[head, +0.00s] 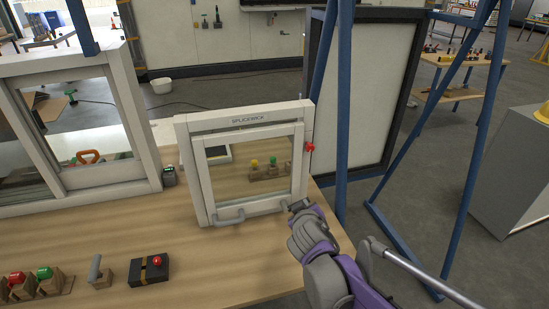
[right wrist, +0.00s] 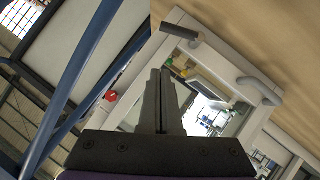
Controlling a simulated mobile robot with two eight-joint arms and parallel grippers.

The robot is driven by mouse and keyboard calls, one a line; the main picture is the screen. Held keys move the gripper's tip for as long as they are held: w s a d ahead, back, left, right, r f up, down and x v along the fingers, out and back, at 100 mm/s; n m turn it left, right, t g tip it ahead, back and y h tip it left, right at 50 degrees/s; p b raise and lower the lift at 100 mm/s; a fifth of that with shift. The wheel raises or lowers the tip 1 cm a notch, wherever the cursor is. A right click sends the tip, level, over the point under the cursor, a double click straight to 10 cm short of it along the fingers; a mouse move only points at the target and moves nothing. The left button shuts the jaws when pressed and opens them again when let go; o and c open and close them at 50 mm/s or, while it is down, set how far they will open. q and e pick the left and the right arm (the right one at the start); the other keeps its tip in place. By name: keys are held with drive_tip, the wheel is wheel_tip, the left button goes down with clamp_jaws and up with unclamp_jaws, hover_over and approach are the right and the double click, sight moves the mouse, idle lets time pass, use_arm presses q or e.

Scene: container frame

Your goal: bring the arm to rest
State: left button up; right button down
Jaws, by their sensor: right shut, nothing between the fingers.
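My right arm, grey and purple, comes in from the bottom of the head view. My right gripper (head: 298,206) is at the lower right corner of a small white framed window (head: 208,190) that stands on the wooden table. In the right wrist view the two dark fingers of the right gripper (right wrist: 165,75) are together, with nothing between them. The window frame (right wrist: 225,55) and its two grey handles, one of them (right wrist: 260,90) at the right, lie beyond the fingers. I cannot tell whether the gripper touches the frame. My left gripper is not in view.
A larger white window (head: 140,130) stands at the left. A red knob (head: 310,147) sticks out from the small frame's right side. A black box with a red button (head: 148,270) and a grey lever (head: 97,272) stand on the table (head: 215,265). Blue posts (head: 345,100) rise behind.

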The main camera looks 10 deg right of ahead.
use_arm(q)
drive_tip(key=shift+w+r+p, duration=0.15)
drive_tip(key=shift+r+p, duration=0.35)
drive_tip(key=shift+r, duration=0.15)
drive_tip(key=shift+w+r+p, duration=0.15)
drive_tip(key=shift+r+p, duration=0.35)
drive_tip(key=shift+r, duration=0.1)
use_arm(e)
drive_tip(key=s+a+f+m+g+y, duration=0.1)
drive_tip(key=s+f+g, duration=0.1)
drive_tip(key=s, duration=0.7)
drive_tip(key=s+a+f+m+g+y, duration=0.1)
drive_tip(key=s+f+g, duration=0.1)
drive_tip(key=s, duration=0.6)
drive_tip(key=s+a+f+m+g+y, duration=0.1)
drive_tip(key=s+f, duration=0.3)
drive_tip(key=s, duration=0.5)
drive_tip(key=shift+s+a+f+m+g+y, duration=0.3)
drive_tip(key=shift+s+a+m+g, duration=0.1)
drive_tip(key=shift+a+g, duration=0.25)
drive_tip(key=shift+d, duration=0.1)
